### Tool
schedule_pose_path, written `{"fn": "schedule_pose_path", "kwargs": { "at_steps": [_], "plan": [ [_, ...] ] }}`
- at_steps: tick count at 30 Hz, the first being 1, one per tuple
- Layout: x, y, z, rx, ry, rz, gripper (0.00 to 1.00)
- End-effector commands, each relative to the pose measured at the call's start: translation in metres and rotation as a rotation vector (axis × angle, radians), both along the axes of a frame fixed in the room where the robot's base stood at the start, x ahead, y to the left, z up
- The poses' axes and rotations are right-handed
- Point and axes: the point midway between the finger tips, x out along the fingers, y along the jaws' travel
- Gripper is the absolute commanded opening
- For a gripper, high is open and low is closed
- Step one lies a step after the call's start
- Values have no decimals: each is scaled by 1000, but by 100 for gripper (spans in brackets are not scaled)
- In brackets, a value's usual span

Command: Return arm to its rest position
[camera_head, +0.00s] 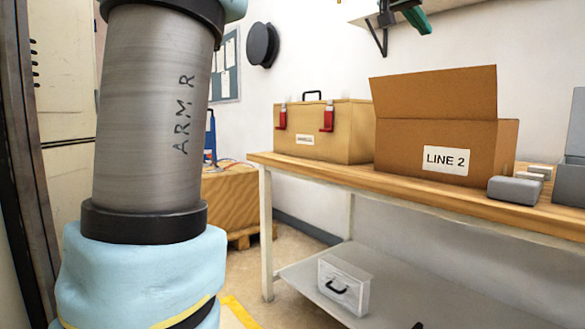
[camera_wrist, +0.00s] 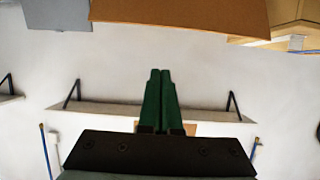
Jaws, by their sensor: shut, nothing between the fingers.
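My gripper's two green fingers (camera_wrist: 160,98) stand side by side and touch in the wrist view. They are shut with nothing between them, in front of the white wall and a wall shelf. My arm (camera_head: 155,110), grey with light blue joints, fills the left of the head view and runs out past its top edge. A green and dark shape (camera_head: 415,16) shows at the top of the head view beside the shelf; I cannot tell whether it is part of my gripper.
A wooden bench (camera_head: 350,175) carries a tan toolbox (camera_head: 350,117) and an open cardboard box (camera_head: 435,135) labelled LINE 2. Small grey blocks (camera_head: 515,189) lie at its right. A white case (camera_head: 343,284) stands on the lower shelf. The wall shelf (camera_wrist: 110,109) has brackets.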

Motion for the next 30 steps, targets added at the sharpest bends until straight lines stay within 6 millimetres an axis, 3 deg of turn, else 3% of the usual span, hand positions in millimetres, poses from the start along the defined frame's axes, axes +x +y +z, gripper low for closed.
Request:
{"fn": "schedule_pose_path", "kwargs": {
  "at_steps": [11, 17, 23, 26, 30],
  "plan": [
    [19, 19, -50, 49, 73, 63, 0],
    [34, 41, -98, 95, 142, 125, 0],
    [46, 79, -170, 162, 247, 215, 0],
    [48, 110, -223, 211, 327, 280, 0],
    [36, 166, -309, 288, 461, 389, 0]
  ]
}}
